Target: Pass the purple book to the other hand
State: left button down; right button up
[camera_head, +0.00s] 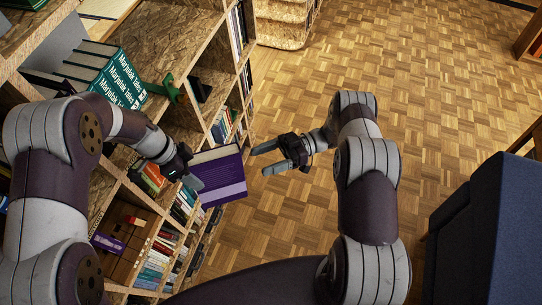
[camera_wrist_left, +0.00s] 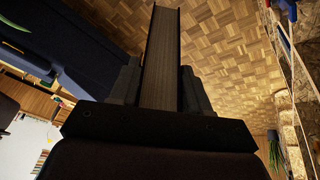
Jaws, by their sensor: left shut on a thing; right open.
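The purple book (camera_head: 220,177) is held out from the shelf front in the head view, its purple cover facing up toward the camera. My left gripper (camera_head: 188,165) is shut on its left edge. In the left wrist view the book (camera_wrist_left: 161,60) stands between the two fingers of my left gripper (camera_wrist_left: 160,90), with its page edges showing. My right gripper (camera_head: 278,156) is open and empty, a short gap to the right of the book, with its fingers pointing left toward it.
The chipboard bookwall (camera_head: 165,45) fills the left side, with several rows of books. Green-spined books (camera_head: 112,80) and a green figure (camera_head: 166,90) are on its upper shelf. A blue armchair (camera_head: 475,240) stands at the right. The parquet floor (camera_head: 360,60) is clear.

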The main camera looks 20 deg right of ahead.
aim_at(230, 171)
jog(key=a, duration=1)
jog(key=shift+s+a, duration=0.3)
jog(key=shift+s, duration=0.1)
jog(key=shift+c, duration=0.3)
grip_shut()
pick_arm(q)
jog(key=shift+c, duration=2.2)
grip_release()
